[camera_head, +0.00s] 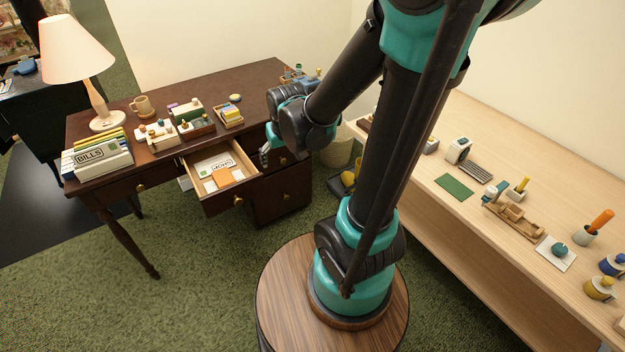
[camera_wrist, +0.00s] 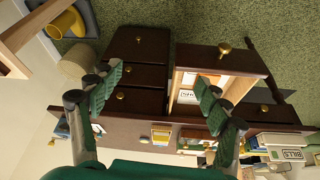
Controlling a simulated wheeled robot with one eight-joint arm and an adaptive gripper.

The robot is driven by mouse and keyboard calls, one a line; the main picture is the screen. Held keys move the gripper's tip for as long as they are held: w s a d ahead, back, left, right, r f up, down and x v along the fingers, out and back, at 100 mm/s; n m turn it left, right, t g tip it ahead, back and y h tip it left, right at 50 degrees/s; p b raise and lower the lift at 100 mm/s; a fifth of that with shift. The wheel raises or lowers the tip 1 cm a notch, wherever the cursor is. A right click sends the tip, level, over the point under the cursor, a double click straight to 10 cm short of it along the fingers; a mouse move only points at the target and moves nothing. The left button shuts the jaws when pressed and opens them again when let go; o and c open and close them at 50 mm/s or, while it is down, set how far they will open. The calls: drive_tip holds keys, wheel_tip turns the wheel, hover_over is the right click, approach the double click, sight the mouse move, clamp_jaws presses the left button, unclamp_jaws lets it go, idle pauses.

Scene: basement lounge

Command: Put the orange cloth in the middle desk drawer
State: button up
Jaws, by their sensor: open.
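The wooden desk (camera_head: 215,88) has an open drawer (camera_head: 247,167) between a shut left drawer (camera_head: 122,190) and the right-hand drawer stack (camera_head: 287,197). A small flat orange piece (camera_head: 223,177), perhaps the orange cloth, lies in the open drawer beside white papers (camera_head: 212,163). The same open drawer shows in the wrist view (camera_wrist: 232,60), partly behind a finger. My gripper (camera_head: 267,150) is open and empty, just right of the open drawer, in front of the drawer stack. Its two spread fingers show in the wrist view (camera_wrist: 160,98), with nothing between them.
A lamp (camera_head: 75,50), bill files (camera_head: 103,160), a mug (camera_head: 142,106) and a tray of cards (camera_head: 230,117) stand on the desk. A wicker basket (camera_head: 337,152) is right of the desk. A light wooden bench (camera_head: 480,235) with several small items runs along the right.

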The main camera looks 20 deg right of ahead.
drive_tip(key=s+d+f+m, duration=0.1)
drive_tip(key=s+d, duration=0.5)
drive_tip(key=s, duration=0.4)
drive_tip(key=shift+s+d+f, duration=0.2)
drive_tip(key=shift+d+f, duration=0.15)
drive_tip(key=shift+f, duration=0.05)
drive_tip(key=shift+c, duration=0.2)
